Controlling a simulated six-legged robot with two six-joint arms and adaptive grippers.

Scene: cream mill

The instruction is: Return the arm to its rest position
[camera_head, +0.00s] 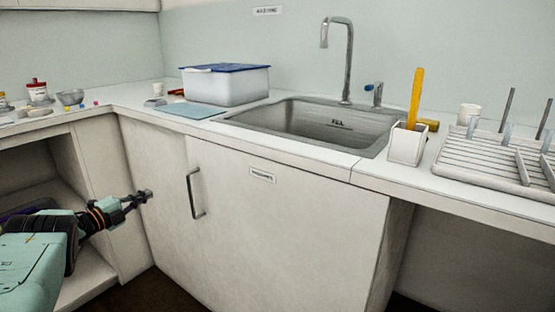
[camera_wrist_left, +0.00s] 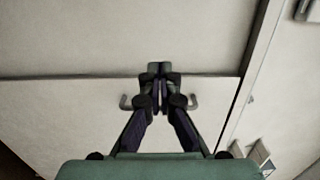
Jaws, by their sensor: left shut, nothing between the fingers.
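My left gripper (camera_head: 146,196) shows at the lower left of the head view, its arm coming in from the left. It is in front of the cabinet fronts, below counter height, left of the cabinet door handle (camera_head: 194,194). In the left wrist view the left gripper (camera_wrist_left: 160,70) has its fingertips together, with nothing between them. Pale cabinet panels lie beyond it. My right gripper is not in either view.
The counter holds a white bin with a blue lid (camera_head: 225,85), a blue mat (camera_head: 191,110), a sink (camera_head: 318,125), a white holder (camera_head: 407,144) and a dish rack (camera_head: 500,165). An open shelf compartment (camera_head: 85,262) is at the lower left. Floor shows below the cabinet.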

